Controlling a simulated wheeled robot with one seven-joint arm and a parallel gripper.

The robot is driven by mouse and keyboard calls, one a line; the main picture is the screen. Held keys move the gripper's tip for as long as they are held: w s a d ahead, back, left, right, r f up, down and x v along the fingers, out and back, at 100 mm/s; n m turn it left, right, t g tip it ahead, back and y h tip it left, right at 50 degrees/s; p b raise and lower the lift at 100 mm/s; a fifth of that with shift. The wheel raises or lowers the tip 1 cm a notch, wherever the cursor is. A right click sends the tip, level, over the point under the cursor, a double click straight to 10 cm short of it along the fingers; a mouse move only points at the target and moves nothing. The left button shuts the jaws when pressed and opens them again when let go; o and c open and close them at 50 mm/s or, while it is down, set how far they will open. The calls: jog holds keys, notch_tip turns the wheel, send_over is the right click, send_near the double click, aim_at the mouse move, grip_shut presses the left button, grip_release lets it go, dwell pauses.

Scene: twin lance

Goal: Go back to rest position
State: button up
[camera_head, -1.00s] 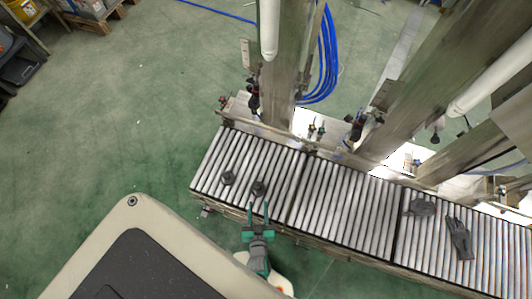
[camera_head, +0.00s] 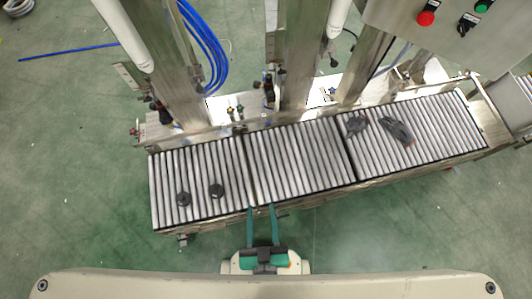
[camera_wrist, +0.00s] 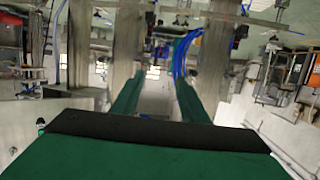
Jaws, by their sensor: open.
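My gripper (camera_head: 262,212) is open and empty in the head view. Its two green fingers stand apart and reach toward the front edge of the roller conveyor (camera_head: 252,160). In the wrist view, the green fingers of my gripper (camera_wrist: 153,85) are spread with nothing between them, and metal posts stand beyond them.
Two small dark round pieces, one at left (camera_head: 183,199) and one beside it (camera_head: 216,190), lie on the conveyor's left section. Dark gloves (camera_head: 397,130) lie on its right section. Metal posts, a blue hose (camera_head: 207,45) and a button panel (camera_head: 440,32) stand behind.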

notch_tip(320, 180, up, 6)
jog(key=d+m+h, duration=0.1)
jog(key=shift+s+d+r, duration=0.2)
jog(key=shift+s, duration=0.1)
